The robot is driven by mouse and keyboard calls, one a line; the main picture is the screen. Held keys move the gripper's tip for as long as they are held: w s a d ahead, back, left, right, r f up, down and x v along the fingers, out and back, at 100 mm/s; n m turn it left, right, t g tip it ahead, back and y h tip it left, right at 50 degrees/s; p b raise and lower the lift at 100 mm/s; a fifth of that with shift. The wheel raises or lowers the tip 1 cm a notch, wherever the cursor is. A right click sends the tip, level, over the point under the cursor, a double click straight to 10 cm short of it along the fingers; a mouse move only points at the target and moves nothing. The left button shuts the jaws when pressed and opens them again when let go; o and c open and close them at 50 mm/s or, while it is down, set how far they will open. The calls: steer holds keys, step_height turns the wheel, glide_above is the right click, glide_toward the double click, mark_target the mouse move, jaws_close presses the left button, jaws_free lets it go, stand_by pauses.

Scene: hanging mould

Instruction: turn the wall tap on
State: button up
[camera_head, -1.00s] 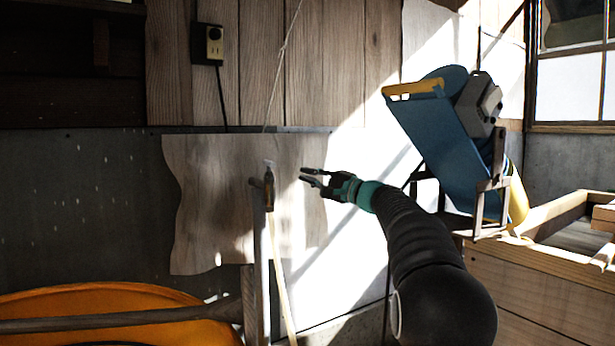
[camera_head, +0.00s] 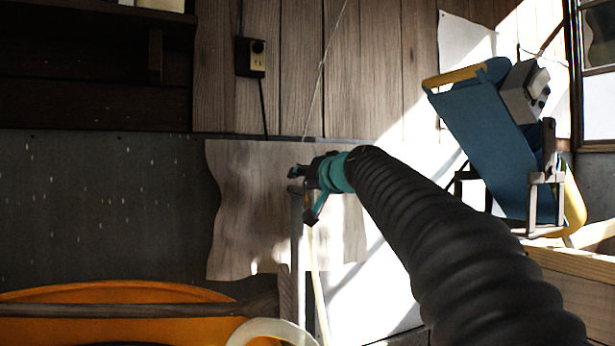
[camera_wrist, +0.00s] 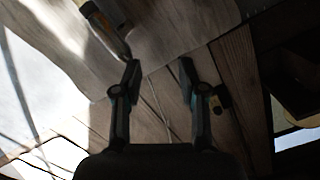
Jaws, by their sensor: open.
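The wall tap stands at the top of a thin grey post (camera_head: 297,235) in front of a pale wooden panel, with a pale hose (camera_head: 318,285) running down beside it. My gripper (camera_head: 301,196) is at the top of that post in the head view and covers most of the tap. Its two fingers are spread apart, one at the post top and one lower right. In the wrist view my gripper (camera_wrist: 160,66) is open with nothing between the fingertips. A grey and yellowish part, probably the tap (camera_wrist: 108,30), lies just beyond the left fingertip; contact is unclear.
The wavy-edged wooden panel (camera_head: 240,215) is behind the post. An orange tub-like object (camera_head: 120,293) with a wooden bar (camera_head: 90,311) fills the lower left. A blue tilted machine (camera_head: 485,140) stands at the right. An outlet (camera_head: 257,58) is on the wall above.

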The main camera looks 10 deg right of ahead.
steer(key=w+d+r+n+t+h, duration=0.1)
steer(key=d+r+t+h, duration=0.15)
steer(key=d, duration=0.25)
steer(key=shift+g+h, duration=0.25)
steer(key=shift+h, duration=0.2)
steer(key=w+p, duration=0.1)
steer(key=w, duration=0.3)
steer(key=w+a+p, duration=0.1)
steer(key=w+p, duration=0.1)
steer(key=w, duration=0.3)
steer(key=w+p, duration=0.2)
steer(key=w, duration=0.2)
steer(key=shift+w+a+f, duration=0.25)
steer(key=shift+w+a, duration=0.1)
jaws_close()
